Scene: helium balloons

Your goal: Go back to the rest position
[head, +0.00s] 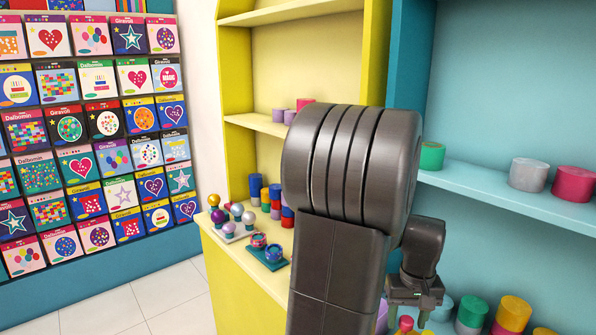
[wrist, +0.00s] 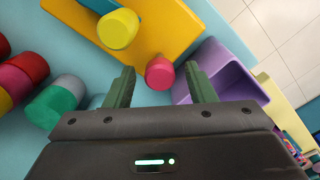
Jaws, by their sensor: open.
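My gripper (head: 410,314) is low at the right of the head view, in front of the turquoise shelving. In the wrist view its two green-grey fingers (wrist: 159,68) are spread apart with nothing held between them. A red round-topped piece (wrist: 159,73) shows beyond the gap between the fingertips. It appears at the edge of a yellow-orange board (wrist: 165,28). My arm hides part of the shelving in the head view.
A purple open box (wrist: 222,72) lies just right of the fingers. Several colored cylinders (wrist: 52,105) stand at the left. A turquoise shelf (head: 480,182) is above my gripper. A yellow counter (head: 240,265) holds small trays. Floor tiles (head: 165,300) at left are clear.

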